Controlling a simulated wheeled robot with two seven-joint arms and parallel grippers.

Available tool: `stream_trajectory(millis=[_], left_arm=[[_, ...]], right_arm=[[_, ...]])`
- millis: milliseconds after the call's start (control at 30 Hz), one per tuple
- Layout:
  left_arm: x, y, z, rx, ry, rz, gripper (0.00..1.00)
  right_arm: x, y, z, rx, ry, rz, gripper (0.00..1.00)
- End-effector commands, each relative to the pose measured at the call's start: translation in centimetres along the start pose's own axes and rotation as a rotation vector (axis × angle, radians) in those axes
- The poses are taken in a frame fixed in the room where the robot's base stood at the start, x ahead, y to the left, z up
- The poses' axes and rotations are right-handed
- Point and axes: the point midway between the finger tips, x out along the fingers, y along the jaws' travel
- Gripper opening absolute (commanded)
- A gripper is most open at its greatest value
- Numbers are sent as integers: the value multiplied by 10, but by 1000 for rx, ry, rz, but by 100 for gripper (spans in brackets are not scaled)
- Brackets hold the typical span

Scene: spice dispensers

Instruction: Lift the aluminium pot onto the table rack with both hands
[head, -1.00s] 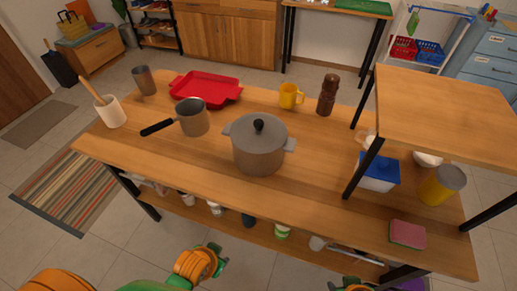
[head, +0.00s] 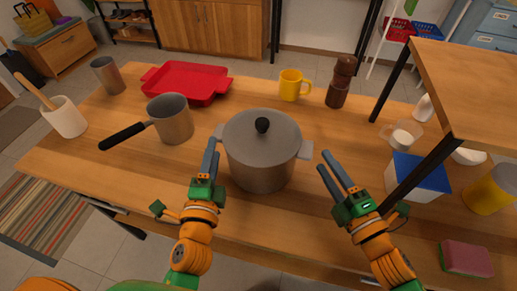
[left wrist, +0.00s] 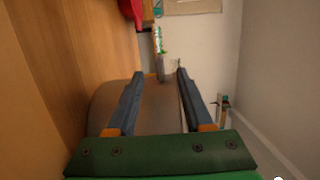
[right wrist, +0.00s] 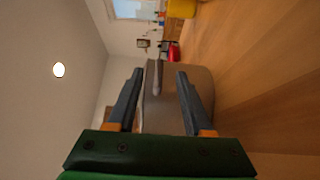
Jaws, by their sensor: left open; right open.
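The aluminium pot (head: 258,160), grey with a lid and a black knob, stands upright on the table in the head view. It has a side handle on its left and one on its right (head: 305,150). My left gripper (head: 211,158) is open close to the pot's left side, by the left handle, which it partly hides. My right gripper (head: 332,170) is open and apart from the pot, just right of the right handle. The pot also shows between the fingers in the left wrist view (left wrist: 158,105) and in the right wrist view (right wrist: 165,110). The table rack (head: 475,85) stands at the right.
A saucepan (head: 172,122), red tray (head: 190,80), yellow mug (head: 291,84) and brown grinder (head: 341,82) stand around the pot. A blue-lidded box (head: 418,175), a yellow container (head: 490,190) and a sponge (head: 466,258) are at the right. The rack top's visible part is bare.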

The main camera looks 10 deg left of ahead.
Motion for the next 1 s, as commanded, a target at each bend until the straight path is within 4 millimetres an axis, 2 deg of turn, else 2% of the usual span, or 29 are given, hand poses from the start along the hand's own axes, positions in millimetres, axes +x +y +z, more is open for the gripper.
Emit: stream_trajectory(millis=[167, 500, 600, 967, 1000], left_arm=[[4, -1, 0, -1, -1, 0, 51], [56, -1, 1, -3, -2, 0, 51], [65, 0, 1, -3, -2, 1, 51], [71, 0, 1, -4, -2, 3, 51], [71, 0, 1, -4, -2, 3, 43]], right_arm=[[4, 1, 0, 4, -2, 0, 51], [56, 1, 1, 5, -3, 1, 51], [65, 0, 1, 5, -3, -1, 51], [71, 0, 0, 5, -3, -2, 51], [71, 0, 1, 5, -3, -2, 43]])
